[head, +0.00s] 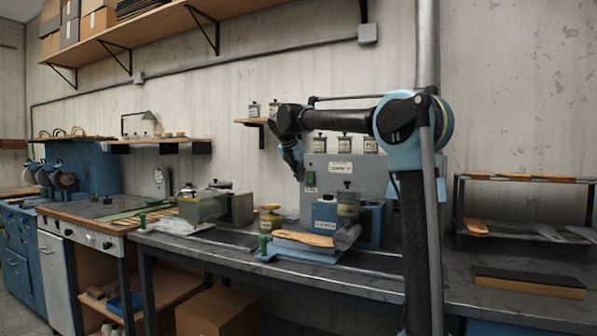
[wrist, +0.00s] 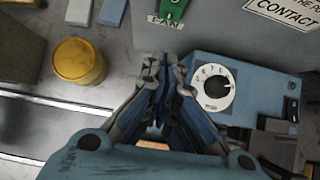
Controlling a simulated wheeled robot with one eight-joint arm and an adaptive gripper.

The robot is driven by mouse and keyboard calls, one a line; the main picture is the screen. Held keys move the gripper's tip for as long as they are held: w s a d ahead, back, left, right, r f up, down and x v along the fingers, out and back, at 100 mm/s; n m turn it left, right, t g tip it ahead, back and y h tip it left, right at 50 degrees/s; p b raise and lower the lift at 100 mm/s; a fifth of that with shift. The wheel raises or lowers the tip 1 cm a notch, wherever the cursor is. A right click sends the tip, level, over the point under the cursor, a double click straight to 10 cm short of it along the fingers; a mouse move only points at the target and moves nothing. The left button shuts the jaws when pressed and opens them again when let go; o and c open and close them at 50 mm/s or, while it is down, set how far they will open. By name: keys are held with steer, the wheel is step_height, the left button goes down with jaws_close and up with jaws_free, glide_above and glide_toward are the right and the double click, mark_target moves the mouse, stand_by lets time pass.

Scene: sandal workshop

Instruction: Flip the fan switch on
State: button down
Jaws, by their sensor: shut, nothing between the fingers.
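The fan switch (wrist: 174,20) is a green plate marked "1" on a grey panel, with a "FAN" label (wrist: 164,21) below it, at the top edge of the wrist view. Its upper part is cut off there. In the head view the small green switch plate (head: 310,179) sits on the left part of the grey panel (head: 377,172). My gripper (wrist: 164,68) is shut and empty, its fingertips pointing toward the panel just below the label. In the head view my gripper (head: 298,176) hangs just left of the switch plate. I cannot tell whether the tips touch anything.
A blue box with a white dial (wrist: 212,87) stands right of my fingers. A yellow-lidded jar (wrist: 78,61) is on the left. A small shelf with jars (head: 254,121) is above left.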

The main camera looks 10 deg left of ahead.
mark_target(307, 180)
steer(key=shift+w+d+f, duration=0.35)
steer(key=shift+w+f, duration=0.25)
steer(key=shift+w, duration=0.4)
steer(key=shift+w+d+f, duration=0.4)
steer(key=shift+w+f, duration=0.2)
steer(key=shift+w, duration=0.35)
steer(key=shift+w+d+f, duration=0.35)
steer(key=shift+w+f, duration=0.25)
steer(key=shift+w, duration=0.4)
